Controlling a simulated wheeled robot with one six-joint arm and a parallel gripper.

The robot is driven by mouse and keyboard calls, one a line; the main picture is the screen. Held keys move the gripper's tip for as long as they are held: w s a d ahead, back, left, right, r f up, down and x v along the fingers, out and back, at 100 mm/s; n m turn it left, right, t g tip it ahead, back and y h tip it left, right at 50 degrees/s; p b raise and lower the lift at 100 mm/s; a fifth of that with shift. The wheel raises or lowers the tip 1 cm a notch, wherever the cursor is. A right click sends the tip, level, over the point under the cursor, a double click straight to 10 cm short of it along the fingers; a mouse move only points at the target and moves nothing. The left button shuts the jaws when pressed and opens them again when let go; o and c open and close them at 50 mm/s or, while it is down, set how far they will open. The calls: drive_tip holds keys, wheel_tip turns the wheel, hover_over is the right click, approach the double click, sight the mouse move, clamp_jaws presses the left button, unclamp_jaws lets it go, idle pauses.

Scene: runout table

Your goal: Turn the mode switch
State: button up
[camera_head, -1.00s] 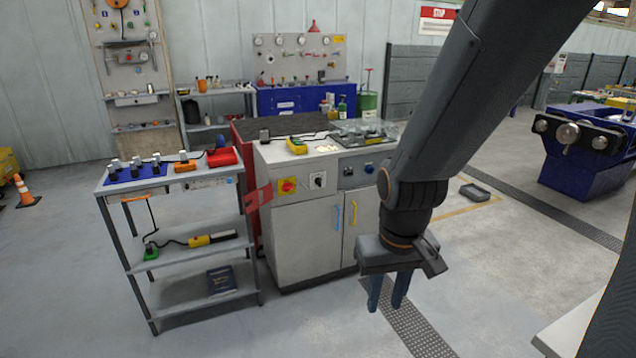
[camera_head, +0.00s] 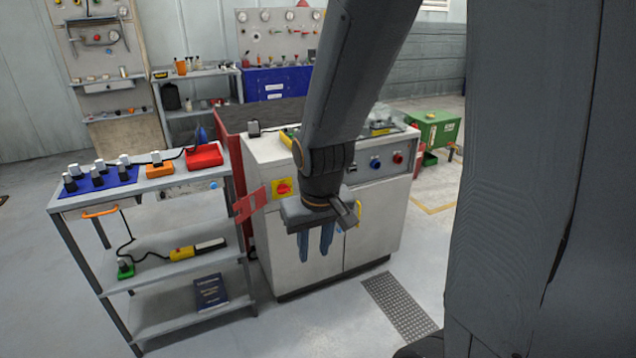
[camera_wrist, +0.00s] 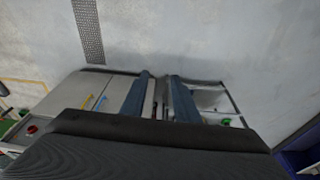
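The mode switch is hidden behind my arm in the head view. It belongs to the front of the white cabinet (camera_head: 285,232), beside the red knob on a yellow plate (camera_head: 283,188), which still shows. I cannot make out the switch in the wrist view either. My gripper (camera_head: 315,248) hangs in front of the cabinet with its two blue fingers pointing down. The fingers are apart with nothing between them. In the wrist view my gripper (camera_wrist: 159,82) also shows a gap between the fingers, with the cabinet doors (camera_wrist: 85,92) beyond.
A grey shelf cart (camera_head: 150,270) stands left of the cabinet, with a blue mat (camera_head: 98,181) and a red tray (camera_head: 204,156) on top. A red bracket (camera_head: 250,204) sits between cart and cabinet. A green box (camera_head: 436,127) stands behind right. Floor before the cabinet is clear.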

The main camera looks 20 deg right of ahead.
drive_tip(key=w+d+f+t+b, duration=0.3)
drive_tip(key=w+d+f, duration=0.15)
drive_tip(key=w, duration=0.55)
drive_tip(key=w+d+f+t+h+b, duration=0.1)
drive_tip(key=w+d+f+t+b, duration=0.3)
drive_tip(key=w, duration=0.7)
drive_tip(key=w+d+f+t+b, duration=0.1)
drive_tip(key=w+d+f+b, duration=0.1)
drive_tip(key=w+d, duration=0.6)
drive_tip(key=w+d+f+t+y+b, duration=0.1)
drive_tip(key=w+d+f+t+b, duration=0.35)
drive_tip(key=w, duration=0.25)
drive_tip(key=w+d+f+t+y+b, duration=0.1)
drive_tip(key=w+d+f+t+b, duration=0.3)
drive_tip(key=w, duration=1.1)
drive_tip(key=shift+w+d+n+g, duration=0.15)
drive_tip(key=shift+d+n+g, duration=0.15)
drive_tip(key=shift+d+g, duration=0.15)
drive_tip(key=shift+c, duration=0.4)
clamp_jaws()
